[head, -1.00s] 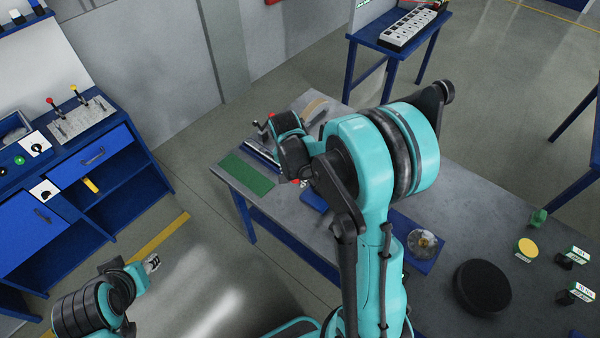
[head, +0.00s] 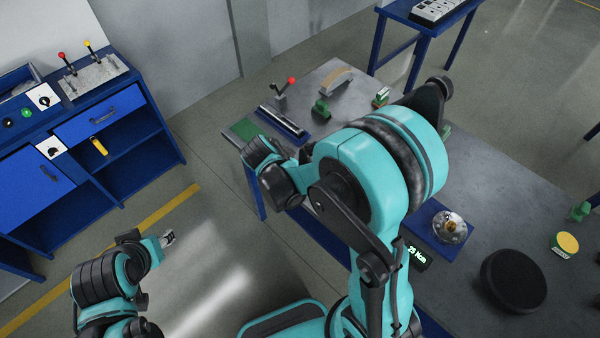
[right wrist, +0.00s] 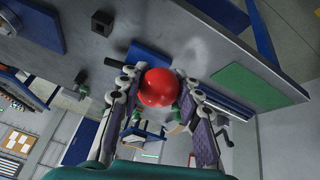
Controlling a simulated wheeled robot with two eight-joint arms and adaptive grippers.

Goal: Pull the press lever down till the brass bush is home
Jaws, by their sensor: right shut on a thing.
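In the right wrist view a red ball knob (right wrist: 158,88) sits between the two fingers of my right gripper (right wrist: 160,100), which is shut on it. The rest of the press lever cannot be made out behind the knob. In the head view my right arm covers the front of the bench there, so the press, the held knob and the fingertips are hidden. I cannot make out the brass bush. My left gripper (head: 168,238) is over the floor, away from the bench; its fingers are too small to read.
On the grey bench (head: 470,180), another red-knobbed lever (head: 291,80) stands near the back. A green mat (head: 243,129), a blue plate with a round metal part (head: 450,226), a black disc (head: 514,281) and a yellow-topped button (head: 567,242) lie around. A blue cabinet (head: 30,190) stands left.

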